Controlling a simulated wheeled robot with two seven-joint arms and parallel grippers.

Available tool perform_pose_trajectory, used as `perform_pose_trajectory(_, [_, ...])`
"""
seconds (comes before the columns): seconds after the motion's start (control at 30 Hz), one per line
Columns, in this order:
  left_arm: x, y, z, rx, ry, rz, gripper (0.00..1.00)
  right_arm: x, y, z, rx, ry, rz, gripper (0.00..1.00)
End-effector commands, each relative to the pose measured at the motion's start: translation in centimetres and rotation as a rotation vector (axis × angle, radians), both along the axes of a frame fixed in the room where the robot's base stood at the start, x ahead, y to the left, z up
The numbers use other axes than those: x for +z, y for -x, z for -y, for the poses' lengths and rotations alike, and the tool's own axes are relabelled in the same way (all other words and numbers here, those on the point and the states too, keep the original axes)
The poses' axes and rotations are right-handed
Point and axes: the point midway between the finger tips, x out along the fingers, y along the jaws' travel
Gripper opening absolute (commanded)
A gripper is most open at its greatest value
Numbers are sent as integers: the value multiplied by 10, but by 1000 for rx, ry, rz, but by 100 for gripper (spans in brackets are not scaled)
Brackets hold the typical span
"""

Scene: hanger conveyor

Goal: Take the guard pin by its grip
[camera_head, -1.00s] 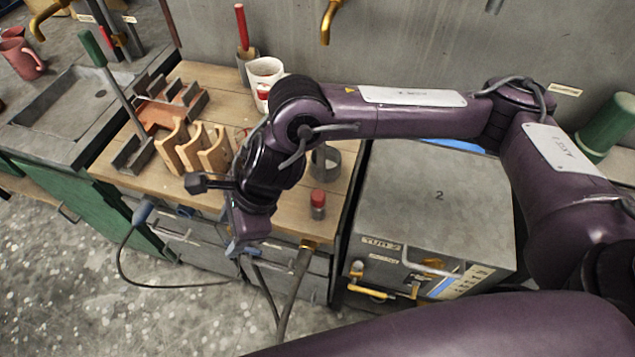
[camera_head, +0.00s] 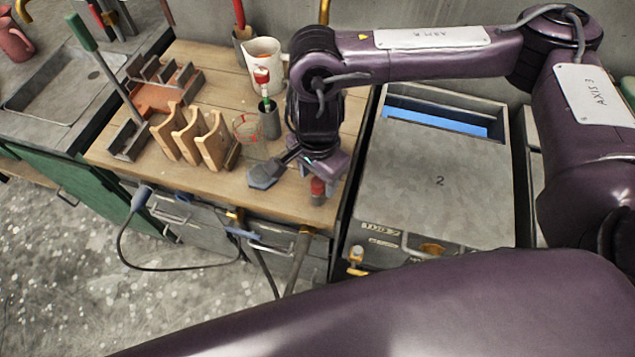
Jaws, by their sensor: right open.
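A small upright piece with a red top and grey lower body (camera_head: 317,188) stands near the front right edge of the wooden bench. It looks like the guard pin with its red grip, though no label confirms this. My right gripper (camera_head: 317,174) is open and points down just over the red top. The purple gripper body hides part of the piece, and I cannot tell whether the fingers touch it. My left gripper is out of view.
Wooden slotted holders (camera_head: 192,138) stand left on the bench. A white mug (camera_head: 262,56) and a grey cup with a green and red tool (camera_head: 269,122) stand behind. Box 2 (camera_head: 440,190) lies to the right, with an open blue-lined slot at its back.

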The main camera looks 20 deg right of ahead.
Motion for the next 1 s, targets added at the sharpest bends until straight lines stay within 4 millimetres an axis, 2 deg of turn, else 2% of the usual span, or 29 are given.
perform_pose_trajectory(0.1, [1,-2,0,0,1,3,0,-15,1,-1,-3,-2,-3,52])
perform_pose_trajectory(0.2, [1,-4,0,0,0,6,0,-21,0,0,-2,-1,0,52])
perform_pose_trajectory(0.47, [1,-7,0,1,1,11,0,-23,0,0,-1,0,1,52])
perform_pose_trajectory(0.8, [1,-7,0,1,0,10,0,-22,0,0,-1,0,1,8])
perform_pose_trajectory(1.0, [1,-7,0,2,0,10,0,-22,0,0,-1,-1,2,7])
